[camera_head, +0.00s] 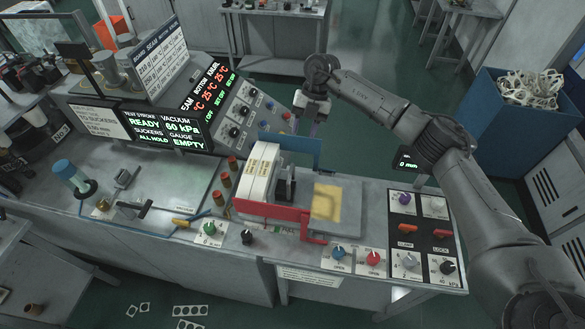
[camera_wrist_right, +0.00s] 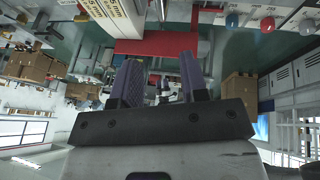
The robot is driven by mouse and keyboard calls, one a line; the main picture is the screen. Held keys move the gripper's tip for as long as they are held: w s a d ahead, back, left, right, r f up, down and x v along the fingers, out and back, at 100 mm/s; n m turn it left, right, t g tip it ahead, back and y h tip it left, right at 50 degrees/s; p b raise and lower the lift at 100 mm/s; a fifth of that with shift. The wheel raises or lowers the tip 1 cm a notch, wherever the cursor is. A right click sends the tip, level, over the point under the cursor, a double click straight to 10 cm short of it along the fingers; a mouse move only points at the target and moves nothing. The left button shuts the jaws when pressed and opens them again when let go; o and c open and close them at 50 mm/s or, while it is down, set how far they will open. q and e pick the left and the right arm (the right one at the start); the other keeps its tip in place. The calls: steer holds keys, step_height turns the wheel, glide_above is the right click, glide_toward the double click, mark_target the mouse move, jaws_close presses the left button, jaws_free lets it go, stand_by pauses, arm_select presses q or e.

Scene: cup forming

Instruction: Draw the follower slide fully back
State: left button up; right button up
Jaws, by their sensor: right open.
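A stack magazine stands on the bench, with upright white labelled blocks (camera_head: 262,170) between a red bracket (camera_head: 270,210) in front and a blue plate (camera_head: 304,152) behind. A black block (camera_head: 286,184) sits just right of the white blocks, next to a grey plate with a yellow square (camera_head: 326,202). I cannot tell for certain which part is the follower slide. My right gripper (camera_head: 312,126) hangs above and behind the blue plate, apart from the magazine. In the right wrist view its two purple-padded fingers (camera_wrist_right: 154,82) are spread with nothing between them. My left gripper is not in view.
Right of the magazine is a panel with knobs and levers (camera_head: 408,230); a small display (camera_head: 408,159) behind it reads 0 mm. Blue and red knobs (camera_head: 338,252) line the front edge. A sloped console (camera_head: 240,115) stands left of the gripper. A blue bin (camera_head: 520,120) stands right.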

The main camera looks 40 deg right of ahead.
mark_target(291, 173)
steer(key=shift+m, duration=0.4)
steer(key=p+x, duration=0.2)
steer(key=x, duration=1.1)
steer(key=shift+s+a+f+p, duration=0.15)
steer(key=shift+a+f+p, duration=0.05)
steer(key=shift+f+p, duration=0.15)
steer(key=shift+c, duration=0.2)
steer(key=c, duration=0.6)
jaws_close()
